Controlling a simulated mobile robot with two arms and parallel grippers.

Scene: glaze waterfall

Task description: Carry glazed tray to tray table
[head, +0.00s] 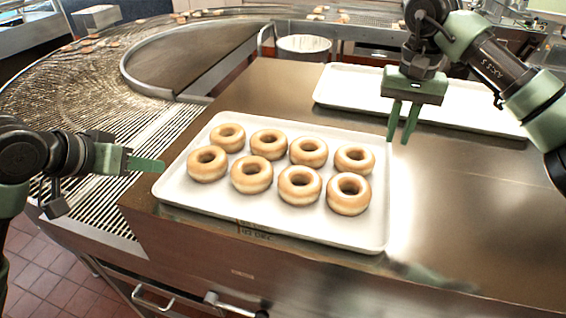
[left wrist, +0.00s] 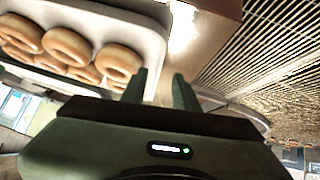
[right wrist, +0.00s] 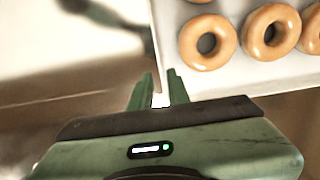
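The white tray (head: 376,222) holds several ring doughnuts (head: 251,174) in two rows and lies flat on a brown metal table. The doughnuts look shiny in the right wrist view (right wrist: 268,32). My left gripper (head: 160,164) is just off the tray's left edge, fingers pointing at it. The left wrist view shows its fingers (left wrist: 160,86) apart with nothing between them. My right gripper (head: 402,138) hangs over the tray's back right side, pointing down. The right wrist view shows its fingers (right wrist: 160,90) slightly apart beside the tray's edge. Whether it touches the tray cannot be told.
A second white tray (head: 350,88), with no doughnuts visible on it, lies at the back of the brown table (head: 460,200). A wire conveyor (head: 95,170) curves along the left. The table's right side is clear. A round white-topped container (head: 303,46) stands behind.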

